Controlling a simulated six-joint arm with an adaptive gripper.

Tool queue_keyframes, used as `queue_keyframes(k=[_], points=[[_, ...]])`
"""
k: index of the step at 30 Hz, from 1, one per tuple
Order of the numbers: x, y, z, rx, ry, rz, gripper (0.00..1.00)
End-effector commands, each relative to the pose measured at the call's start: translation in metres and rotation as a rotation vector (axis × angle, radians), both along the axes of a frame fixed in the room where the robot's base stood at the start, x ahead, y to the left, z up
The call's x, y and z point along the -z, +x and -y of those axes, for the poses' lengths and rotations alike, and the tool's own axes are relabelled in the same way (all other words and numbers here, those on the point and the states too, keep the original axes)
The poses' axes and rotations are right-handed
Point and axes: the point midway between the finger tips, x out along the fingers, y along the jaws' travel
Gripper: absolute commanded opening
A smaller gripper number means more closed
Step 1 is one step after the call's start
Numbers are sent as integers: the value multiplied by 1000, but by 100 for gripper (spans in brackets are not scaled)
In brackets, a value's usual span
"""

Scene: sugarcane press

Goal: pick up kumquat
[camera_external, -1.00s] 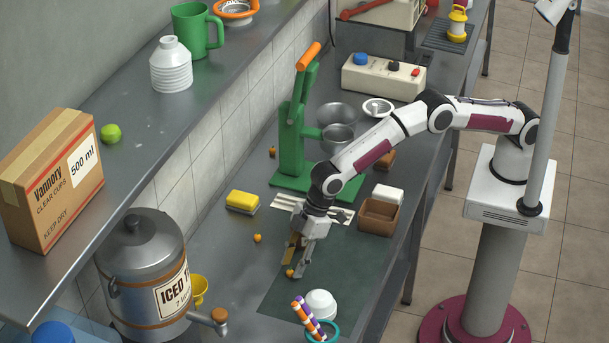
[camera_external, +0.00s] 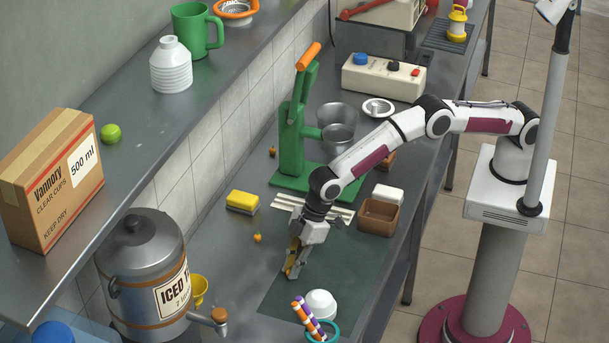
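My gripper (camera_external: 291,271) points down at the dark green mat (camera_external: 345,255), its fingers close together at the mat's left part. A small orange kumquat (camera_external: 289,273) is between the fingertips, mostly hidden by them, and the gripper looks shut on it. It is low, at or just above the mat; I cannot tell whether it touches. A second kumquat (camera_external: 257,238) lies on the steel counter to the left. A third kumquat (camera_external: 272,152) lies farther back, left of the green press (camera_external: 292,150).
A white bowl (camera_external: 320,303) and striped tubes (camera_external: 306,318) by a teal ring stand in front of the gripper. A brown box (camera_external: 379,217) is behind right, a yellow sponge (camera_external: 242,201) behind left. The iced tea urn (camera_external: 143,270) stands at left.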

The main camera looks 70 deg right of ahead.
Motion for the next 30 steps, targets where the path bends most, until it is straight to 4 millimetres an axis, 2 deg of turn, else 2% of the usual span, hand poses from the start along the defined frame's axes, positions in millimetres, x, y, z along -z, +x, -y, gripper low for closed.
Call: queue_keyframes(k=[14, 20, 30], points=[[-6, 0, 0, 0, 2, 1, 8], [-25, 0, 0, 0, 2, 1, 8], [-74, 1, 0, 0, 1, 2, 8]])
